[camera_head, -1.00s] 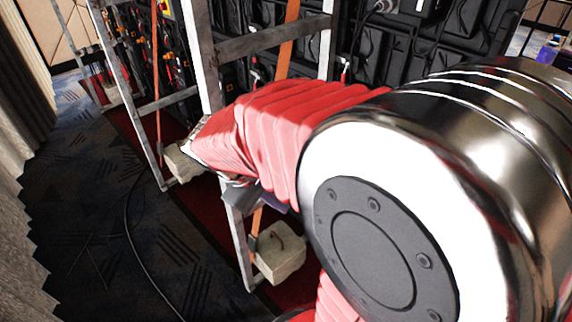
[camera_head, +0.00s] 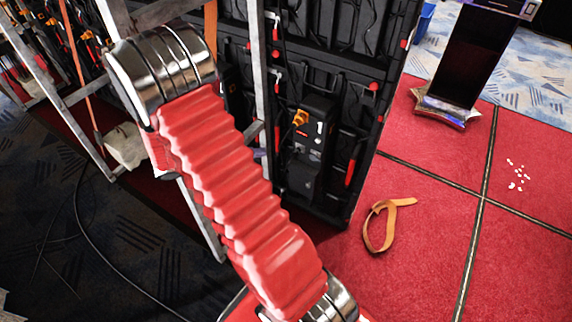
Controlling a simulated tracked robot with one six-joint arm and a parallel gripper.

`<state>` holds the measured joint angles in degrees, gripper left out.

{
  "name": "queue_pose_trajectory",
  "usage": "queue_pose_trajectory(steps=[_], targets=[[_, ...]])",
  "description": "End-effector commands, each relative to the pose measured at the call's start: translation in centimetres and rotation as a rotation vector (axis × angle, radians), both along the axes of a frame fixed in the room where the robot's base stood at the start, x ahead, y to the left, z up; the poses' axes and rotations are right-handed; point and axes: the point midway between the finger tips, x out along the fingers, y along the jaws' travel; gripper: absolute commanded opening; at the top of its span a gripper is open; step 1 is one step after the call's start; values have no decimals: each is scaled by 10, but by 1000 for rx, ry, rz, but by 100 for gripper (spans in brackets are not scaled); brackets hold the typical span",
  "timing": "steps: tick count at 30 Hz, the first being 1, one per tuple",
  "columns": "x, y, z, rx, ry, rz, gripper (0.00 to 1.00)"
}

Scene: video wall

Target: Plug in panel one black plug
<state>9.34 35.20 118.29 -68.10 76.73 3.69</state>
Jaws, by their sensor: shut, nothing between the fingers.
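The back of the video wall (camera_head: 330,60) stands in the middle, made of black panels with red-marked latches. A black control box (camera_head: 309,150) on its lower panel carries an orange-yellow plug (camera_head: 300,117) and small white-marked sockets. I cannot make out a black plug against the dark panels, nor tell which panel is panel one. My red-sleeved arm crosses the picture from upper left to bottom centre, left of the box. My gripper is not clearly visible; the arm hides the area behind it.
Grey metal support struts (camera_head: 258,75) stand close behind my arm. A pale weight block (camera_head: 126,146) sits at the left strut's foot. An orange strap (camera_head: 381,226) lies on the open red carpet (camera_head: 420,270) at right. A dark stand (camera_head: 470,60) is at upper right. A black cable (camera_head: 84,225) runs along the left floor.

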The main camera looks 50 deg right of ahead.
Motion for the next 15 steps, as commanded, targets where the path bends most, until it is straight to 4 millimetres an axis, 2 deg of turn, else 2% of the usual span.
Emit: queue_pose_trajectory(steps=[1, 6, 15], targets=[[2, -6, -11, -16, 36, 17, 0], [13, -23, -40, -76, 136, 85, 0], [27, -48, -100, -165, 302, 219, 0]])
